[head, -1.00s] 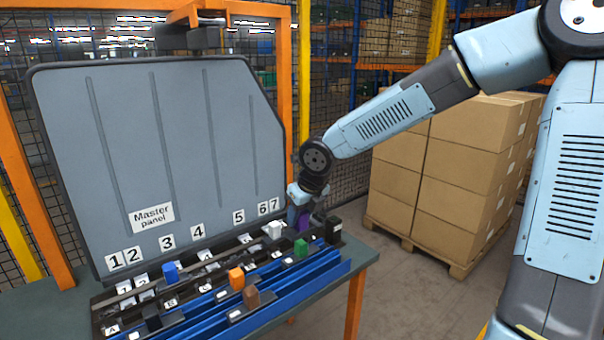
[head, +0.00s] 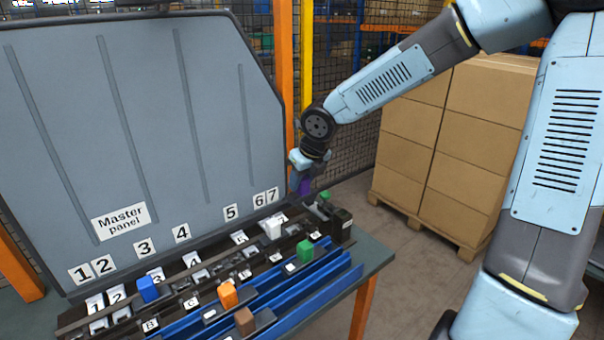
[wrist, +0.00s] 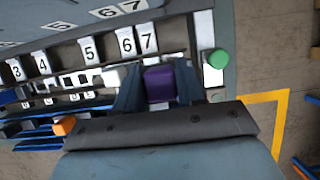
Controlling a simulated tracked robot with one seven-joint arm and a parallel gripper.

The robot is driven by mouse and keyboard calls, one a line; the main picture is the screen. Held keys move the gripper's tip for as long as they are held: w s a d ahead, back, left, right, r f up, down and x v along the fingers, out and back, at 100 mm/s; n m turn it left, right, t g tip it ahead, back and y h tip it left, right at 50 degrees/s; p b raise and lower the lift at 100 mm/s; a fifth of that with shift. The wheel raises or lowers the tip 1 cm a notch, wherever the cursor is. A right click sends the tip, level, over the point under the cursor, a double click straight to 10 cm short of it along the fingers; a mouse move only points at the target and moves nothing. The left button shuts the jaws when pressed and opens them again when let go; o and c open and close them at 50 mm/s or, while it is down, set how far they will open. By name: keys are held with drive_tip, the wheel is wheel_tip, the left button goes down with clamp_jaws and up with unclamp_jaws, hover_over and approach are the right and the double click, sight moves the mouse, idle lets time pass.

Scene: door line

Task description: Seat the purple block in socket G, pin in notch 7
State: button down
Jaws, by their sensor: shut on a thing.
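The purple block (wrist: 158,84) is between the two fingers of my gripper (wrist: 157,90) in the wrist view, and the fingers are shut on it. In the head view the purple block (head: 305,186) hangs under my gripper (head: 302,184), above the far right end of the socket rows. The label 7 (wrist: 148,42) shows just beyond the block in the wrist view. In the head view the label 7 (head: 272,194) is on the panel, left of the block. I cannot make out socket G, and the pin is hidden.
A green button (wrist: 217,58) is right of my gripper. The panel (head: 140,130) rises behind.

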sight(301, 194)
drive_tip(key=shift+s+a+f, duration=0.1)
drive_tip(key=shift+a+f, duration=0.05)
drive_tip(key=shift+f, duration=1)
drive_tip(key=shift+a+f, duration=0.1)
drive_tip(key=shift+f, duration=1.15)
drive_tip(key=shift+d, duration=0.1)
